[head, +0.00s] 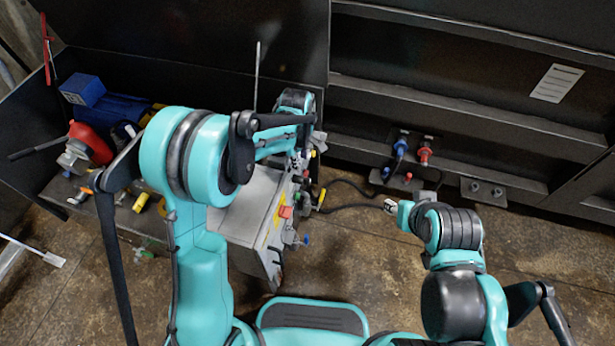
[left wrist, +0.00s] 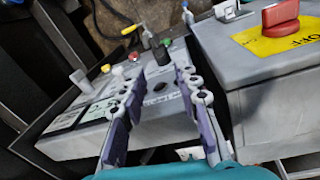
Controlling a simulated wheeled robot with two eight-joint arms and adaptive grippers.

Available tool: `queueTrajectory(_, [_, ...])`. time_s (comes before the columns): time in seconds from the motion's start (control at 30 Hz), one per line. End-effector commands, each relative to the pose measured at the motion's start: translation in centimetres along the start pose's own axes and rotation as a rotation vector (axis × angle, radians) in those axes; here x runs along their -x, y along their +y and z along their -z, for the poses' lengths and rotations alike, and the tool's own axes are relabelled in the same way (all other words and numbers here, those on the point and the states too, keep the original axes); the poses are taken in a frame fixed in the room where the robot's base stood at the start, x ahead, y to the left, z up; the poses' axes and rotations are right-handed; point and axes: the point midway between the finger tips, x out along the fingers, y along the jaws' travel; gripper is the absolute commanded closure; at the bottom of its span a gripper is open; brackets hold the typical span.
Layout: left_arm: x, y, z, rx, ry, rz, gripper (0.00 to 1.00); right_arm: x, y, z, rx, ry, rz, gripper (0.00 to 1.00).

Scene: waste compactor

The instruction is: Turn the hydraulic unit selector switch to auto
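The hydraulic unit's grey control panel (left wrist: 85,122) fills the left and middle of the left wrist view. A black selector-type knob (left wrist: 161,52) stands on it; I cannot read its setting. My right gripper (head: 391,206) is right of the unit, too small to judge.
A grey box with a red rotary switch (left wrist: 281,13) on a yellow plate adjoins the panel on the right. Black hoses (head: 350,207) run right from the unit. Blue (head: 400,148) and red connectors (head: 424,156) sit on the dark compactor wall. The floor at centre right is clear.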

Motion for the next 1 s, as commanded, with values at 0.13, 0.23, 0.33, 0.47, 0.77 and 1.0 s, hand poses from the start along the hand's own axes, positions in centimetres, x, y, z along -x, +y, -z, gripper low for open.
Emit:
queueTrajectory(0.13, [-4.0,1.3,-0.9,0.119,-0.009,0.054,0.68,0.4,0.0,0.2,0.0,0.0,0.0,0.6])
queueTrajectory(0.23, [-5.6,1.6,-1.2,0.171,-0.01,0.076,0.68,0.4,0.0,0.3,0.0,0.0,0.0,0.6])
queueTrajectory(0.33, [-6.7,1.6,-1.4,0.196,-0.01,0.087,0.68,0.3,0.0,0.2,0.0,0.0,0.0,0.6])
queueTrajectory(0.47, [-8.5,1.5,-1.4,0.203,-0.01,0.089,0.68,-0.2,0.0,-0.2,0.0,0.0,0.0,0.6])
queueTrajectory(0.77, [-13.2,1.1,-1.5,0.201,-0.01,0.088,0.68,-1.8,0.0,-1.3,0.0,0.0,0.0,0.6])
queueTrajectory(1.0, [-14.4,1.0,-1.6,0.2,-0.01,0.088,0.68,-2.1,0.0,-1.5,0.0,0.0,0.0,0.6])
